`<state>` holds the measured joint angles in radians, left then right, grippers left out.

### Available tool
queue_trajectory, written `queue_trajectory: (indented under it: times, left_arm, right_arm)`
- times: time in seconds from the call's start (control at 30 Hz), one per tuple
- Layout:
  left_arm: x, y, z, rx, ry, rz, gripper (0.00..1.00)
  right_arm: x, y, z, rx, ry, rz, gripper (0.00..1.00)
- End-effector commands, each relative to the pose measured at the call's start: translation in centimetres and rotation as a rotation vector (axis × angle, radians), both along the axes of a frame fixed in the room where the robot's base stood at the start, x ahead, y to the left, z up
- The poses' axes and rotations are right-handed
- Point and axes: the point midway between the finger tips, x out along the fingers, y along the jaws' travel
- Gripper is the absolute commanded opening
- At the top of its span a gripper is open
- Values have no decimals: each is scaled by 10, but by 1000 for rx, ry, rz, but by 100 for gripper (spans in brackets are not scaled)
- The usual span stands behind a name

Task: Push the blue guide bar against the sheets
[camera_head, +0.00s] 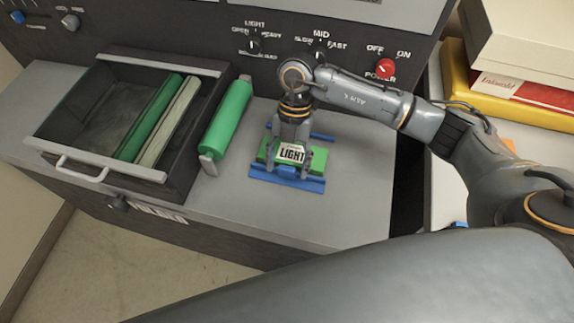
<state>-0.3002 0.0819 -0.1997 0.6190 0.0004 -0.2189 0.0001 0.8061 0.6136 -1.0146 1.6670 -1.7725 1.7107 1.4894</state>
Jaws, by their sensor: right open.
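A small stack of green sheets (318,160) lies on the grey machine top, with a white "LIGHT" card (292,153) on it. A blue guide bar (310,185) runs along the near side of the sheets, close to their edge; whether it touches them I cannot tell. Another blue strip (322,137) shows at the far side, partly hidden by my arm. My right gripper (286,165) is open and points down over the sheets and card, its fingers near the blue guide bar. Contact is unclear. My left gripper is not in view.
A green roller (226,118) lies left of the sheets, beside a dark handled tray (58,143) holding rollers. Behind is a control panel with knobs and a red power knob (385,68). Boxes (530,45) stand at right. The machine top right of the sheets is clear.

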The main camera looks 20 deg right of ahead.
Motion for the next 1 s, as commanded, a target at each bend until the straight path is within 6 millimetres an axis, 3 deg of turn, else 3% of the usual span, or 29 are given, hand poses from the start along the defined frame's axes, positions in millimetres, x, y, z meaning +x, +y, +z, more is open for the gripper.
queue_trajectory:
  times: [0.3, 0.5, 1.0]
  left_arm:
    - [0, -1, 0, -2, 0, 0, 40]
    - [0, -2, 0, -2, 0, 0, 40]
    - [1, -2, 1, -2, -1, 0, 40]
  right_arm:
    - [23, -14, 61, 0, -6, -2, 64]
    - [33, -21, 90, 0, -3, -2, 64]
    - [38, -24, 104, 1, -2, -1, 64]
